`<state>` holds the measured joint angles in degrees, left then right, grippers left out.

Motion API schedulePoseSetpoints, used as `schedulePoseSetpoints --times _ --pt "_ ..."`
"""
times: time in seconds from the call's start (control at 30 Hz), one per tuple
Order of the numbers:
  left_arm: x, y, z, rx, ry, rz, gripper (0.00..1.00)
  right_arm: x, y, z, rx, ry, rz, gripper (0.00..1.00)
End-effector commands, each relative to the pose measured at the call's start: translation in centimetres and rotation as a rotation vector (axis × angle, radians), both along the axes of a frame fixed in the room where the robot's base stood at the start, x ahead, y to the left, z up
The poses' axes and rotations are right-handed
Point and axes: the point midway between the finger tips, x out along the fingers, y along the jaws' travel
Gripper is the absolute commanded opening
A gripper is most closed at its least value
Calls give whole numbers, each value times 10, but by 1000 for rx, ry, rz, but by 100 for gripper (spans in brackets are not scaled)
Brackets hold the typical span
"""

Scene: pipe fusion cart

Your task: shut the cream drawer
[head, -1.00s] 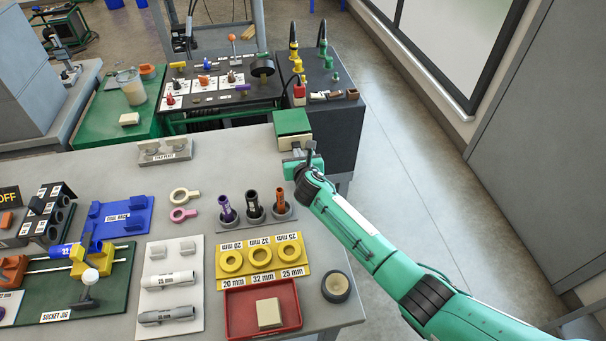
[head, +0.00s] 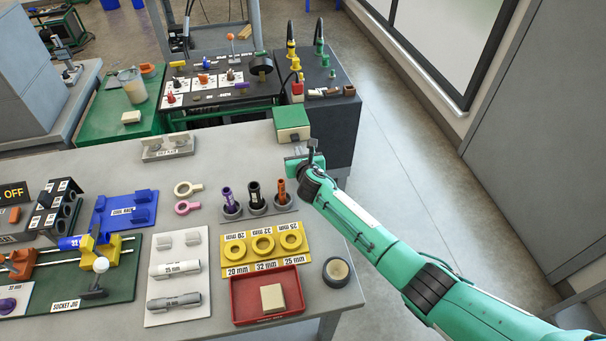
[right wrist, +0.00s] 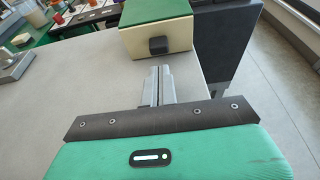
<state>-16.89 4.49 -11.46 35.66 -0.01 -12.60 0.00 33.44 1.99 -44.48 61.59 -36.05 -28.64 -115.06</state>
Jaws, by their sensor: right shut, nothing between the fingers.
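The cream drawer (right wrist: 161,46) shows its front, with a dark knob, under the green top of a small box in the right wrist view. In the head view the cream drawer (head: 294,136) is at the far right corner of the grey table. My right gripper (right wrist: 160,72) is shut and empty, its fingertips pointing at the drawer front just below the knob, seemingly a little short of it. It also shows in the head view (head: 297,152). I cannot tell how far the drawer stands out. My left gripper is not in view.
Near my right arm stand sockets with purple, black and orange pieces (head: 256,202). A yellow ring board (head: 222,258) and a red tray (head: 238,306) lie closer. A dark cabinet (head: 335,135) stands beyond the box. Floor right of the table is free.

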Motion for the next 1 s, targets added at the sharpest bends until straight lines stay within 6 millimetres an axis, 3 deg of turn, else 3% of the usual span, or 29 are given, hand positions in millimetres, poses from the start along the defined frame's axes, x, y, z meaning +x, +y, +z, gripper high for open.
schedulePoseSetpoints --times 0.27,0.57,0.8,1.0 --pt "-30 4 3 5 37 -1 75 -24 -6 6 -1 1 2 0" --pt "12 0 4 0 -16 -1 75 -63 -14 16 0 3 1 0" --pt "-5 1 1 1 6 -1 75 -87 -18 25 0 3 2 0" --pt "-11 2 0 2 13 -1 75 -95 -20 27 -1 4 0 0"
